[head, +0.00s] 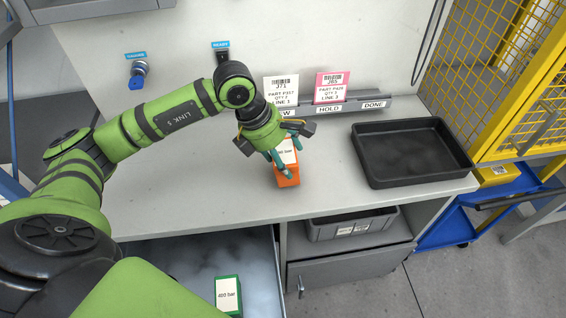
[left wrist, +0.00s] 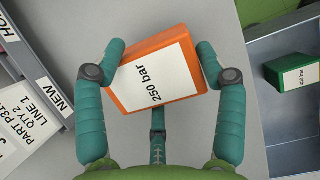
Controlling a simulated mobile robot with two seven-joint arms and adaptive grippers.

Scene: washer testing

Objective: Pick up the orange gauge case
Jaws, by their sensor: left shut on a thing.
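The orange gauge case (head: 288,180) is a box with a white label, upright on the grey worktop near its middle. Its label reads "250 bar" in the left wrist view (left wrist: 155,80). My left gripper (head: 283,158) reaches it from above, and its teal fingers are closed on the case's two sides. In the left wrist view my left gripper (left wrist: 160,65) has a fingertip against each side of the case. Whether the case touches the worktop is hard to tell. My right gripper is not in view.
A black tray (head: 412,178) stands on the worktop at the right. A rack with cards (head: 331,88) labelled HOLD and DONE is behind the case. A green "400 bar" case (head: 229,294) lies in the open drawer (head: 180,262) below. A grey bin (head: 350,223) sits under the worktop.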

